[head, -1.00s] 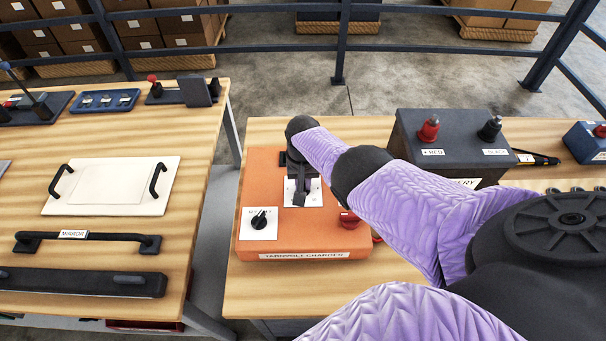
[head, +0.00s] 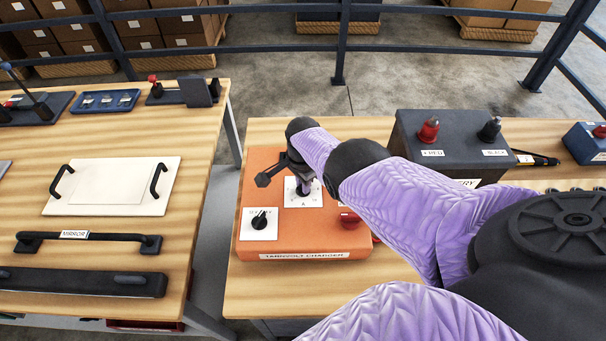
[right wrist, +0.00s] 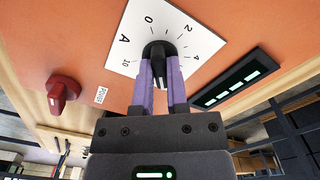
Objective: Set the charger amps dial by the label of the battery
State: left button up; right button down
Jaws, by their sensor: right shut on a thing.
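The orange charger (head: 268,185) lies on the right-hand table. Its amps dial plate (head: 311,204) is white and marked A. In the right wrist view the black amps dial (right wrist: 157,48) sits on that plate (right wrist: 138,30), with 0, 2, 4 and 10 readable; the fingers hide part of the scale, and I cannot tell the dial's setting. My right gripper (right wrist: 158,75) is shut on the dial; it also shows in the head view (head: 304,190). The dark grey battery (head: 455,150) stands right of the charger, its front label (head: 466,183) mostly hidden by my arm. My left gripper is not in view.
The charger also has a second black dial (head: 259,219) at front left and a red knob (head: 349,217), partly behind my arm. A display with light bars (right wrist: 228,78) is beside the amps plate. A gap separates the left table (head: 200,190), holding a white panel (head: 110,187).

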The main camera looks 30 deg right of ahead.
jog(key=m, duration=0.5)
jog(key=shift+w, duration=0.1)
jog(key=shift+r+m, duration=0.1)
jog(key=shift+m, duration=0.3)
dwell(0.3)
jog(key=c, duration=0.6)
grip_release()
jog(key=shift+c, duration=0.2)
notch_tip(320, 180, up, 10)
jog(key=p, duration=0.9)
